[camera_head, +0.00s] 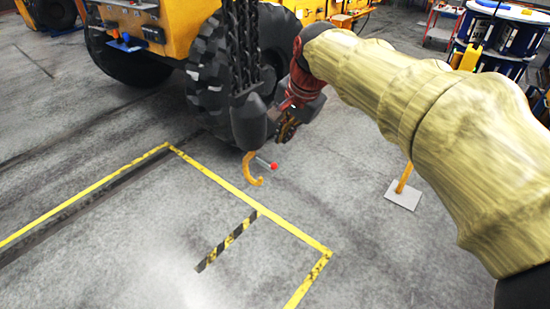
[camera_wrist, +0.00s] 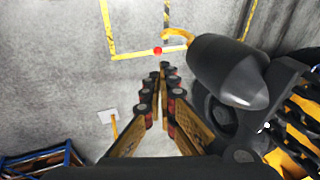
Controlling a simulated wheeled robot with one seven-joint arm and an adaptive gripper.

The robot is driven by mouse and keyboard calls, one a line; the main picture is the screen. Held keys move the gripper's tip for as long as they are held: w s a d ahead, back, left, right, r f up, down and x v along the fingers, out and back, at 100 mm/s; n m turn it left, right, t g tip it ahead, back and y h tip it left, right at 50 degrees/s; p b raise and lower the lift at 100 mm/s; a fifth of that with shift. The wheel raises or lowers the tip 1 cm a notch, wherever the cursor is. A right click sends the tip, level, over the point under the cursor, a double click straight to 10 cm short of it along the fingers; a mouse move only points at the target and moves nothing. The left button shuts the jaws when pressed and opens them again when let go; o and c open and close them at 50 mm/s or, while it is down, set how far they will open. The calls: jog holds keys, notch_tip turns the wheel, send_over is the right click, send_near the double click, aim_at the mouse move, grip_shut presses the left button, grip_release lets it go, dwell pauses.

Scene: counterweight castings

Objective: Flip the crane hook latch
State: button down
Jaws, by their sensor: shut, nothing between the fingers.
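The crane hook (camera_head: 251,171) is orange-yellow and hangs below a dark rounded hook block (camera_head: 248,122) on chains. A thin latch rod with a red ball knob (camera_head: 273,166) sticks out to the right of the hook. In the wrist view the knob (camera_wrist: 158,50) lies just beyond my fingertips, with the hook (camera_wrist: 177,36) behind it and the hook block (camera_wrist: 230,72) to the right. My gripper (camera_wrist: 165,70) is shut and empty, its fingertips together. In the head view my gripper (camera_head: 287,130) is to the right of the block, partly hidden by my wrist.
A large black tyre (camera_head: 208,85) of a yellow machine (camera_head: 180,25) stands close behind the block. Heavy chains (camera_head: 246,45) hang above the block. A yellow post on a grey plate (camera_head: 402,195) stands at right. The yellow-marked floor in front is clear.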

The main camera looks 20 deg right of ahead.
aim_at(275, 165)
jog(key=shift+f, duration=0.1)
jog(key=p+x, duration=0.3)
jog(key=x, duration=1.1)
jog(key=shift+s+f+b, duration=0.1)
jog(key=shift+b, duration=0.4)
jog(key=shift+s+b, duration=0.1)
jog(key=shift+b, duration=0.55)
jog(key=shift+s+d+f+t+y+b, duration=0.15)
jog(key=shift+f+t+y+b, duration=0.3)
jog(key=shift+b, duration=0.8)
jog(key=f+t+y+b, duration=0.1)
jog(key=b, duration=0.7)
jog(key=f+t+y+b, duration=0.1)
jog(key=f+t+b, duration=0.1)
jog(key=b, duration=0.6)
jog(key=f+t+y+b, duration=0.1)
jog(key=b, duration=0.7)
jog(key=shift+s+d+f+m+t, duration=0.2)
jog(key=shift+s+d+m+t, duration=0.05)
jog(key=shift+m+t, duration=0.15)
